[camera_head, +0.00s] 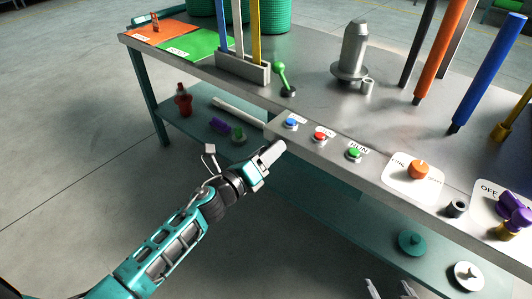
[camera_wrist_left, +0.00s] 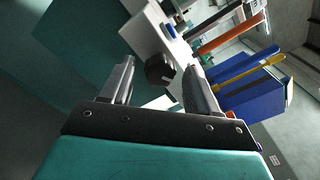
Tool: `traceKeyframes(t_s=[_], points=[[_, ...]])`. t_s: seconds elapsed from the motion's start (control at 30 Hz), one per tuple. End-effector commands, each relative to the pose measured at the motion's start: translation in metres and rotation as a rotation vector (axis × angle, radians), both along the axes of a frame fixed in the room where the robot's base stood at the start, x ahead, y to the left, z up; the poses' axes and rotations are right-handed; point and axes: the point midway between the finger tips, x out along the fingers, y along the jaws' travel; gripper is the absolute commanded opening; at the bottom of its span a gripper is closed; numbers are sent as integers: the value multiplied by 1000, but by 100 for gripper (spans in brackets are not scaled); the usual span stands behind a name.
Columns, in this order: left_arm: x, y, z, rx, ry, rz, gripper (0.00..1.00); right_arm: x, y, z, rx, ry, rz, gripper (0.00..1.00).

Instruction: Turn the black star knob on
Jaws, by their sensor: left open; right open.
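A dark round knob (camera_wrist_left: 160,69) with a white mark sits on a white panel (camera_wrist_left: 150,35) in the left wrist view. It shows between the two fingers of my left gripper (camera_wrist_left: 161,72), which is open and seems empty; I cannot tell whether a finger touches it. In the head view my left gripper (camera_head: 270,156) is at the bench's front edge, left of the buttons, and I cannot make out the knob there. My right gripper (camera_head: 388,290) is open at the bottom edge, with only its fingertips showing.
Blue (camera_head: 291,123), red (camera_head: 320,136) and green (camera_head: 354,153) buttons line the bench front. An orange knob (camera_head: 419,170) and a purple knob (camera_head: 512,207) are further right. A green lever (camera_head: 281,77) stands behind. The lower shelf holds a teal disc (camera_head: 412,243) and white star-shaped piece (camera_head: 468,276).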

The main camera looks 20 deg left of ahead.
Motion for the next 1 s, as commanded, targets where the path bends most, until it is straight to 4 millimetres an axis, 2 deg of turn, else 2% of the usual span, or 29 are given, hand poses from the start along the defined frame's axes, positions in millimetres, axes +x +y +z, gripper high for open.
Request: traceKeyframes(t_s=[0.17,0.27,0.7,0.83,1.0], points=[[-8,3,0,-2,1,0,60,0,-1,1,-2,-1,2,64],[-22,8,0,-1,2,0,60,0,-1,2,-5,-1,3,64],[-99,36,-1,1,3,1,60,-1,-3,0,-11,0,5,64],[-113,41,-1,-2,2,1,60,-1,-3,0,-11,0,5,64],[-121,44,0,-1,0,0,60,-1,-3,0,-9,0,3,64]])
